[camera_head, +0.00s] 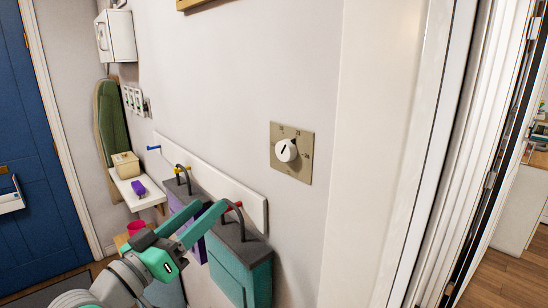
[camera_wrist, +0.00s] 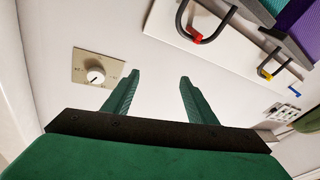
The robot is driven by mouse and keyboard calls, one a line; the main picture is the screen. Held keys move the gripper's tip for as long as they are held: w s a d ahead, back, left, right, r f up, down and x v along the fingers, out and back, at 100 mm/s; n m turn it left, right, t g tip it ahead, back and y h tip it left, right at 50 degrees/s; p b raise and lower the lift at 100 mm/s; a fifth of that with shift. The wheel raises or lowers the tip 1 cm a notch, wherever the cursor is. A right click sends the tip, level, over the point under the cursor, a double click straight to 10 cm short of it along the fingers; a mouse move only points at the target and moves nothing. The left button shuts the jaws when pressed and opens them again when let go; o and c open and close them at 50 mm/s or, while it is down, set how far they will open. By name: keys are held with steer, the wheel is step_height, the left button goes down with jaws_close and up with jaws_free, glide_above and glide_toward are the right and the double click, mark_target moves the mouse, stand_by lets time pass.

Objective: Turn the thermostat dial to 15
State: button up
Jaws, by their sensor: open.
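The thermostat dial (camera_head: 286,150) is a white round knob with a dark pointer line, on a beige square plate (camera_head: 304,172) on the wall. Small marks ring the knob, too small to read surely. In the head view its pointer slants between upper right and lower left. In the wrist view the dial (camera_wrist: 96,76) is at the upper left, beyond and left of my fingers. My gripper (camera_head: 214,222) is open and empty, lower left of the dial and apart from it. In the wrist view the two green fingers of my gripper (camera_wrist: 157,84) are spread apart.
A white hook rail (camera_head: 240,194) holds hanging bags, one teal (camera_head: 242,276), close by my gripper. Further left are a small shelf (camera_head: 134,194) with a box and purple item, an ironing board (camera_head: 113,120) and a blue door (camera_head: 40,130). The wall around the dial is clear; a door frame stands right.

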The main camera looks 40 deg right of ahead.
mark_target(282, 154)
steer(key=s+d+r+m+g, duration=0.2)
steer(key=s+r+m+g, duration=0.45)
steer(key=s+r, duration=0.4)
steer(key=shift+m+y, duration=0.3)
steer(key=shift+m, duration=0.05)
steer(key=d, duration=0.3)
steer(key=w+d+r, duration=0.1)
steer(key=d, duration=0.3)
steer(key=w+d, duration=0.1)
steer(key=d, duration=0.2)
steer(key=shift+w+d+r, duration=0.15)
steer(key=shift+w, duration=0.05)
steer(key=shift+t, duration=0.35)
steer(key=c, duration=1.1)
